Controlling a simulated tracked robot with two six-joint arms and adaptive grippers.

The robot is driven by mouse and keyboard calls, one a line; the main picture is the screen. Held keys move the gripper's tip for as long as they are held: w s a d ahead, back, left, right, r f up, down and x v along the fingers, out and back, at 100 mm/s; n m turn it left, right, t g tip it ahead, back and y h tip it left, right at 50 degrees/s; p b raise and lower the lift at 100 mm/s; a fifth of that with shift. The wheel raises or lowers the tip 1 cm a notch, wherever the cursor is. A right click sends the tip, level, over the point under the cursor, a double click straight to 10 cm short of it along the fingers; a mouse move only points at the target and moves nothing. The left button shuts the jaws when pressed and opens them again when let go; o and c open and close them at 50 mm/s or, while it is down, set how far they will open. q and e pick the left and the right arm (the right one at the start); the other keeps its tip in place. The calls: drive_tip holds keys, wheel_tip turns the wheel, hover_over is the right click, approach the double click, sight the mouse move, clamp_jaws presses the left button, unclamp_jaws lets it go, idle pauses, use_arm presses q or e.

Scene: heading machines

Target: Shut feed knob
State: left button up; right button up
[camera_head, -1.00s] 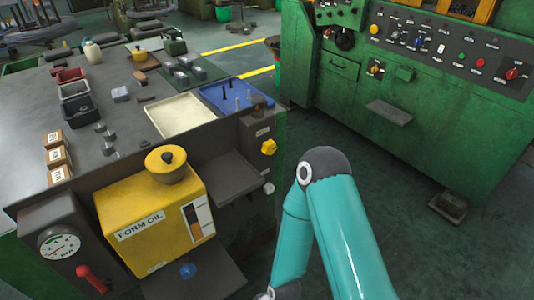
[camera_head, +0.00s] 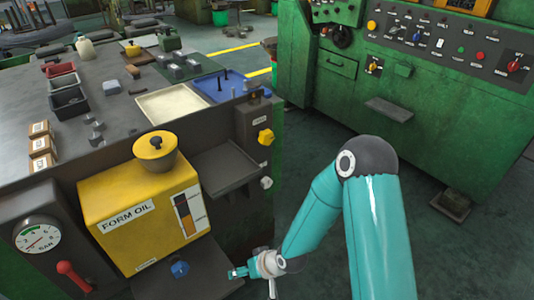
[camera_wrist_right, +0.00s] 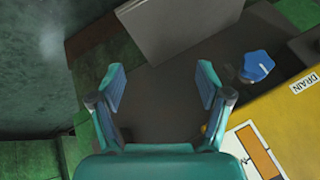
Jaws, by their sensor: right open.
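A yellow knob (camera_head: 265,137) sits on the dark side panel of the bench, with a small label above it. A white knob (camera_head: 266,183) sits below it, also labelled. I cannot read which one is the feed knob. A blue knob (camera_head: 180,270) is low on the front of the yellow form oil tank; in the wrist view the blue knob (camera_wrist_right: 257,66) is near a "DRAIN" label. My right gripper (camera_head: 237,272) is low, right of the blue knob and below the white one. In the wrist view my right gripper (camera_wrist_right: 161,82) is open and empty. My left gripper is out of view.
A dark shelf (camera_head: 218,170) juts out below the panel's left side. A green machine (camera_head: 420,120) stands to the right, with open floor between.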

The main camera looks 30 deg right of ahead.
drive_tip(key=w+d+r+t+h+b, duration=0.1)
drive_tip(key=w+d+r+t+b, duration=0.25)
drive_tip(key=w+d+b, duration=0.4)
drive_tip(key=n+t+h+b, duration=0.1)
drive_tip(key=n+t+b, duration=0.3)
drive_tip(key=t+b, duration=0.75)
approach(269, 141)
drive_tip(key=w+r+g+b, duration=0.1)
drive_tip(key=w, duration=0.2)
drive_tip(key=w+g+b, duration=0.1)
drive_tip(key=w+b, duration=0.1)
drive_tip(key=w, duration=0.2)
drive_tip(key=w+a+r+b, duration=0.1)
drive_tip(key=w, duration=0.2)
drive_tip(key=shift+w+r+g, duration=0.3)
drive_tip(key=shift+w+g, duration=0.1)
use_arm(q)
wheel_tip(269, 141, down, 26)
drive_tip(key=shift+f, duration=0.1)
use_arm(e)
drive_tip(key=shift+d, duration=0.1)
drive_tip(key=c, duration=1.2)
